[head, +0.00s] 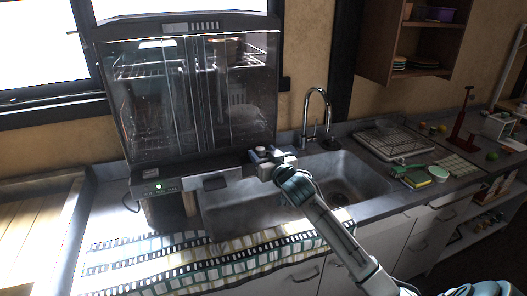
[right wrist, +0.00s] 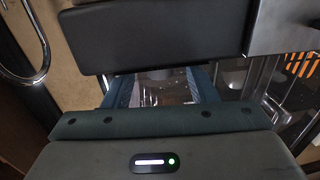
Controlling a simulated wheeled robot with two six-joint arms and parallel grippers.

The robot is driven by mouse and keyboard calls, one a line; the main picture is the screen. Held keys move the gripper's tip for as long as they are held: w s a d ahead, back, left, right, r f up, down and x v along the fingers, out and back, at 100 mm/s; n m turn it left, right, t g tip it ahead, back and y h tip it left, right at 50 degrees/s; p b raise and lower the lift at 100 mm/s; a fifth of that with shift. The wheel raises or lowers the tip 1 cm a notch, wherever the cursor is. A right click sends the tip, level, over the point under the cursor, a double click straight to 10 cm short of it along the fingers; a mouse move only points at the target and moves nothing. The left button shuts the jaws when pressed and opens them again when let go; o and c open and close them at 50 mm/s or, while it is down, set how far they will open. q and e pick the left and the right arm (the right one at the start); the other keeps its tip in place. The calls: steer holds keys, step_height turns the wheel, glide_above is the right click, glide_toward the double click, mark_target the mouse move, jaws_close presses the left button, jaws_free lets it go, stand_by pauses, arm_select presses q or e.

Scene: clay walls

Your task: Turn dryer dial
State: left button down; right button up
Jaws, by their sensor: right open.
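The dryer (head: 195,100) is a dark cabinet with clear doors and racks inside, standing behind the left part of the sink. Its low front base carries a small panel with a green light (head: 158,187) at the left. My right gripper (head: 264,155) is at the right end of that base, above the sink. A small pale round shape shows at its tip; I cannot tell whether it is the dial or part of the gripper. In the right wrist view, the right gripper's fingers (right wrist: 155,88) are apart, with nothing clearly between them. The left gripper is not in view.
The sink basin (head: 345,178) lies under my right arm, with a tall curved faucet (head: 317,115) behind it. A patterned cloth (head: 195,262) covers the front counter.

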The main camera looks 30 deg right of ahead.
steer(key=shift+w, duration=0.2)
steer(key=c, duration=0.9)
steer(key=shift+a+m+h, duration=0.15)
steer(key=shift+m+h, duration=0.15)
steer(key=shift+h, duration=0.1)
steer(key=shift+c, duration=0.3)
steer(key=shift+a+f+m+g+h+b, duration=0.1)
steer(key=shift+m+g+h+b, duration=0.3)
steer(key=shift+m+h, duration=0.5)
steer(key=shift+h+b, duration=0.3)
steer(key=shift+h, duration=0.5)
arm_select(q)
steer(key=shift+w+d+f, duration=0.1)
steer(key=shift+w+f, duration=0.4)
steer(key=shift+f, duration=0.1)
arm_select(e)
steer(key=shift+m, duration=0.3)
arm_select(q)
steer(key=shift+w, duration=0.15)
